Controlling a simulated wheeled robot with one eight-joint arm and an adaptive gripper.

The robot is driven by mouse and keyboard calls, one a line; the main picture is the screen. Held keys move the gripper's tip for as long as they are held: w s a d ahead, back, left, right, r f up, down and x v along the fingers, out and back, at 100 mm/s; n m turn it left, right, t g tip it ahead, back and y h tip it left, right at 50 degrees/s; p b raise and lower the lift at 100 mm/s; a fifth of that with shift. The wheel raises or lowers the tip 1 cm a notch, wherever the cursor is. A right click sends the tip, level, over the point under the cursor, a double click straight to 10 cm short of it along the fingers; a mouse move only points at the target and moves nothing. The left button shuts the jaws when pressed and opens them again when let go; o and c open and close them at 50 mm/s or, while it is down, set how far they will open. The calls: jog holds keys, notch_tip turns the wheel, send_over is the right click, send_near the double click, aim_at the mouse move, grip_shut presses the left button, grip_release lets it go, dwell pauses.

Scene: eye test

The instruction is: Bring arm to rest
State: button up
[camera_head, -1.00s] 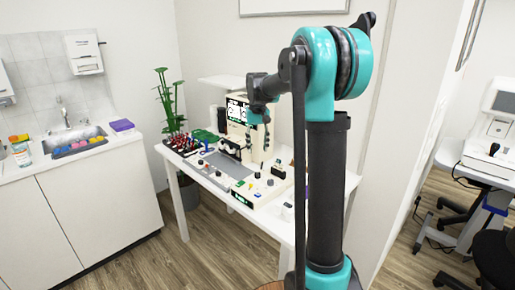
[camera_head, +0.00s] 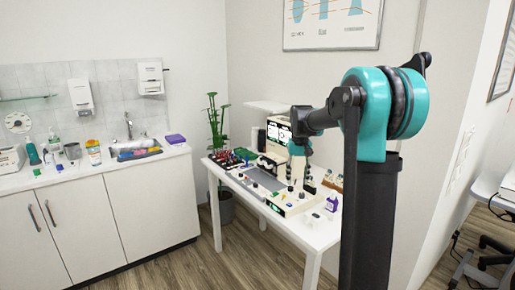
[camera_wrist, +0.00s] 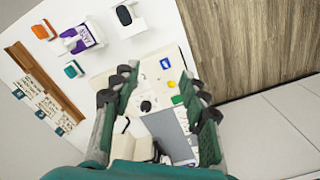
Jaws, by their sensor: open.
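My arm (camera_head: 375,215) rises at the right of the head view, bends at a teal elbow and reaches left over the white table (camera_head: 312,237). My gripper (camera_head: 300,184) hangs from it, pointing down above the table's right half. In the wrist view my gripper (camera_wrist: 160,92) shows two dark, green-padded fingers spread apart with nothing held between them. Below them lies a cream panel (camera_wrist: 147,75) with small coloured knobs and a grey mat (camera_wrist: 168,134). The exact height above the panel is hard to tell.
A purple-and-white box (camera_wrist: 82,38) and a brown wooden rack (camera_wrist: 38,75) lie near the gripper. A lit-screen device (camera_head: 278,131) stands at the table's back. A plant (camera_head: 217,135) stands behind left, a sink counter (camera_head: 95,185) further left. Floor (camera_head: 205,262) between is clear.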

jog(key=s+d+f+t, duration=0.1)
jog(key=s+f, duration=0.4)
jog(key=s, duration=0.5)
jog(key=s+d+f+t, duration=0.1)
jog(key=s+f, duration=0.5)
jog(key=s, duration=0.4)
jog(key=s+d+f+t, duration=0.1)
jog(key=s+f+t, duration=0.1)
jog(key=s+f, duration=0.4)
jog(key=s, duration=0.4)
jog(key=shift+s+d, duration=0.15)
jog(key=shift+s, duration=0.1)
jog(key=shift+w, duration=0.1)
